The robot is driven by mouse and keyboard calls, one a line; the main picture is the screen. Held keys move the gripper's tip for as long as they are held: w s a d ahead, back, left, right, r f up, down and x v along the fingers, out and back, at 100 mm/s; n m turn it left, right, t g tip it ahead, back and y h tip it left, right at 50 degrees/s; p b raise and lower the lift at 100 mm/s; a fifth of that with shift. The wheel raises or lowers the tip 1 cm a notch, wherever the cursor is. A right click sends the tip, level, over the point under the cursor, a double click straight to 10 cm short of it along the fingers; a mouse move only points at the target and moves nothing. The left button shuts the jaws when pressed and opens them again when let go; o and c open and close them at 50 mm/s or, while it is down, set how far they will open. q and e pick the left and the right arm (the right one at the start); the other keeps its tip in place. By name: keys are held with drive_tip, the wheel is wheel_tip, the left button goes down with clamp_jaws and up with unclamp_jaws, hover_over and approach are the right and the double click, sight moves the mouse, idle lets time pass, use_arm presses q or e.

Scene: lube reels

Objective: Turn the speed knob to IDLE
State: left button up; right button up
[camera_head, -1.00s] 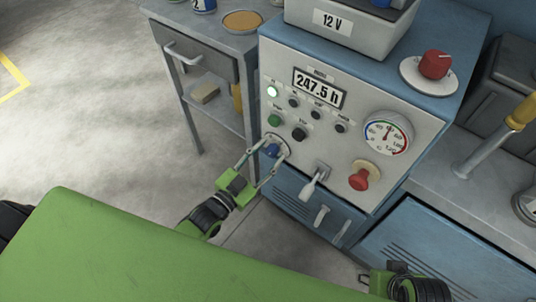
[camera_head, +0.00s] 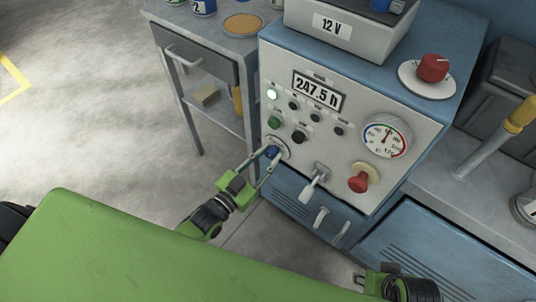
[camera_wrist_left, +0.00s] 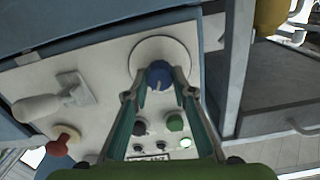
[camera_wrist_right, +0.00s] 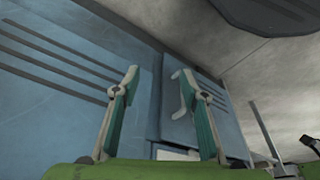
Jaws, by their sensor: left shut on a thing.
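A blue knob (camera_head: 272,152) sits on a round white dial plate at the lower left of the panel; its markings are too small to read. My left gripper (camera_head: 270,156) has its fingers on both sides of this knob and is shut on it. The left wrist view shows the blue knob (camera_wrist_left: 159,74) between the fingertips, with a pale pointer line on it. My right gripper (camera_wrist_right: 166,82) is open and empty in the right wrist view, in front of blue cabinet panels. A red knob (camera_head: 432,68) on a round plate stands on top of the cabinet.
The panel also holds a toggle lever (camera_head: 313,183), a red push button (camera_head: 360,182), a gauge (camera_head: 386,137), a green button (camera_head: 274,122) and a display (camera_head: 317,91). A grey side table (camera_head: 228,32) stands left.

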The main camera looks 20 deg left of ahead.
use_arm(q)
drive_tip(key=n+p, duration=0.1)
drive_tip(key=n, duration=0.3)
drive_tip(key=shift+a+n+p, duration=0.1)
drive_tip(key=shift+n+p, duration=0.3)
drive_tip(key=shift+n, duration=2.7)
use_arm(e)
wheel_tip(320, 180, down, 8)
drive_tip(key=shift+s+r, duration=0.15)
drive_tip(key=shift+s, duration=0.1)
use_arm(q)
drive_tip(key=shift+n, duration=0.3)
drive_tip(key=o, duration=1.1)
drive_tip(key=shift+s+a, duration=0.1)
drive_tip(key=v, duration=1.1)
drive_tip(key=shift+s, duration=0.35)
